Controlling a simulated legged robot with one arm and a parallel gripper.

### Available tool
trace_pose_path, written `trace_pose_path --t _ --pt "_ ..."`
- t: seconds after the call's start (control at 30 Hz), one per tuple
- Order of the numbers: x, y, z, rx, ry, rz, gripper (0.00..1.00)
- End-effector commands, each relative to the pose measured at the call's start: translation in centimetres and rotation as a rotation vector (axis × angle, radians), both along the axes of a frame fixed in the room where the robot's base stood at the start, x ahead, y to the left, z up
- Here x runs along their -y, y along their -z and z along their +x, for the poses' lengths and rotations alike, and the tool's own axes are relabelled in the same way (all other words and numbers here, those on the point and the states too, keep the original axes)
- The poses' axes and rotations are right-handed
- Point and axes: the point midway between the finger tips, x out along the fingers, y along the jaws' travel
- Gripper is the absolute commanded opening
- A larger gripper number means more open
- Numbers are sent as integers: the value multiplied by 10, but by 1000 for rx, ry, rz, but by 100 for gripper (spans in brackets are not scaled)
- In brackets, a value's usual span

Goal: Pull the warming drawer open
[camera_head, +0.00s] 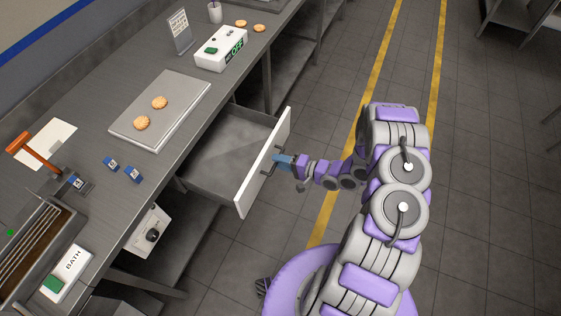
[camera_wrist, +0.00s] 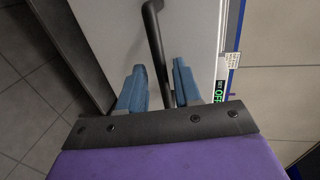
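The warming drawer (camera_head: 225,160) stands pulled out from under the steel counter, and its grey inside looks empty. Its white front panel (camera_head: 262,165) carries a dark bar handle (camera_head: 269,165). My gripper (camera_head: 280,160) is at this handle, on the outer side of the panel. In the wrist view the handle (camera_wrist: 154,40) runs between the two blue fingers of my gripper (camera_wrist: 158,85). The fingers stand apart, with a visible gap on each side of the bar. The handle's lower end is hidden behind the gripper body.
A box marked BATH (camera_head: 67,273) is at front left.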

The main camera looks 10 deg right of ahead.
Motion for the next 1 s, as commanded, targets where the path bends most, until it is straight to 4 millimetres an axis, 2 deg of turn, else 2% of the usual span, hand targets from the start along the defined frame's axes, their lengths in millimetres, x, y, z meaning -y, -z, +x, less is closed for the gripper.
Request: trace_pose_path --t 0.27,0.43,1.0 --pt "0 -1 -1 2 -1 1 37" --pt "8 -4 -6 2 0 1 37" --pt "83 -23 -62 2 3 1 37"
